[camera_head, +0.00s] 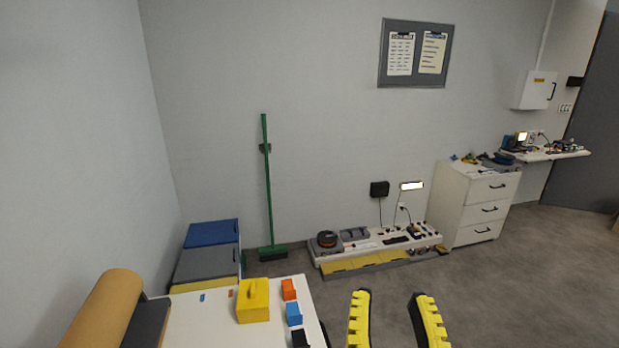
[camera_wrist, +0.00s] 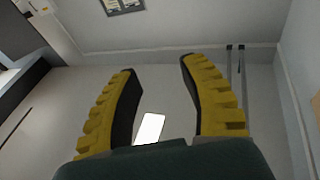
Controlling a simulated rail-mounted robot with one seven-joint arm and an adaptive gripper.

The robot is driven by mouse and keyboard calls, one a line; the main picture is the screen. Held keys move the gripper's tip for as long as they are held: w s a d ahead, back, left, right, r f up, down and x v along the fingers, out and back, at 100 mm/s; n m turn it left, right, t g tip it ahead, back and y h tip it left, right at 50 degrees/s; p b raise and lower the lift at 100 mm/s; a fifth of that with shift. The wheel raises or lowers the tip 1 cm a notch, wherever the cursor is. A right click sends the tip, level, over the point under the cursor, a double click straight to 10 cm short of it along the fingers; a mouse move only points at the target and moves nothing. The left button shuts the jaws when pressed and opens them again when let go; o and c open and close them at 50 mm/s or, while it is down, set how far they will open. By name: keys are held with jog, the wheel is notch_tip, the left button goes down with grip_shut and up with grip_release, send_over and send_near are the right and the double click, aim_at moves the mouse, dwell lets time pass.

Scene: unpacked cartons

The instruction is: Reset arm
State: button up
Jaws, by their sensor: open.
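My gripper (camera_head: 395,308) shows at the bottom of the head view, to the right of the white table, with its two yellow ribbed fingers apart. In the wrist view my gripper (camera_wrist: 158,78) is open with nothing between the fingertips. The fingers have dark inner pads. They touch nothing that I can see. The rest of my arm is out of the head view.
A white table (camera_head: 215,325) at the lower left holds a yellow box (camera_head: 253,301), a brown roll (camera_head: 103,308) and small orange, blue and black bins. A low white bench (camera_head: 360,246) and a white drawer cabinet (camera_head: 476,205) stand along the wall. Open grey floor lies at right.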

jog(key=s+a+r+t+y+p, duration=0.1)
jog(key=s+r+p, duration=0.1)
jog(key=r+p, duration=1.4)
jog(key=s+r+n+p, duration=0.1)
jog(key=r+p, duration=1.6)
jog(key=r, duration=0.3)
jog(key=shift+s+a+r+t+y, duration=0.35)
jog(key=shift+a+r+t+y, duration=0.05)
